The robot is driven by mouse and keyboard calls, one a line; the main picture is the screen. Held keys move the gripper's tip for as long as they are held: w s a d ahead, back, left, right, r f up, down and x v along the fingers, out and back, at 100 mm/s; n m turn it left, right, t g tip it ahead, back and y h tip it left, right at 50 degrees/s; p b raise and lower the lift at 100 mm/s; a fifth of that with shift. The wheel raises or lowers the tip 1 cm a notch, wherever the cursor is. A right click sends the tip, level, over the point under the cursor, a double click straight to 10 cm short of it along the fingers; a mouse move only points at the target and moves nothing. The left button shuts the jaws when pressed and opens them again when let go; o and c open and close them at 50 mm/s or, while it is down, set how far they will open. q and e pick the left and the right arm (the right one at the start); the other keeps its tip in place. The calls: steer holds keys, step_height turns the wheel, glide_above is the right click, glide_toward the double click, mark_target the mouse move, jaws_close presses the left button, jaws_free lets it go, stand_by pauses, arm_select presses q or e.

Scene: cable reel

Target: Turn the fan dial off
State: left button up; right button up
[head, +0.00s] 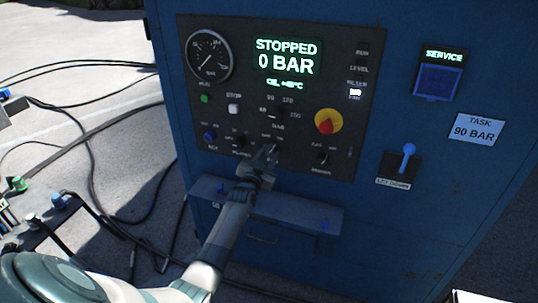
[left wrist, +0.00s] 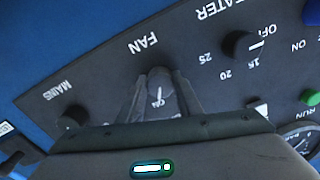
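The fan dial (left wrist: 159,88) is a small knob under the label FAN in the left wrist view. Its white pointer line faces the side where ON is printed. My left gripper (left wrist: 161,80) has one finger on each side of this dial, very close to it. I cannot tell whether the fingers press on it. In the head view my left gripper (head: 266,153) is at the lower middle of the dark control panel (head: 340,95), and its fingers cover the dial there. My right gripper is not in view.
Close by are a heater dial (left wrist: 240,44) and a mains knob (left wrist: 74,118). The panel also bears a gauge (head: 209,55), a red-and-yellow emergency knob (head: 327,122) and a display reading STOPPED 0 BAR (head: 286,58). A shelf (head: 265,208) juts out below.

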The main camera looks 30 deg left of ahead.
arm_select(q)
steer(key=shift+c, duration=1.4)
steer(key=shift+n, duration=1.1)
steer(key=n, duration=0.2)
steer(key=shift+n, duration=0.3)
steer(key=n, duration=0.3)
steer(key=shift+d+b, duration=0.1)
steer(key=shift+b, duration=0.25)
steer(key=shift+n, duration=2.1)
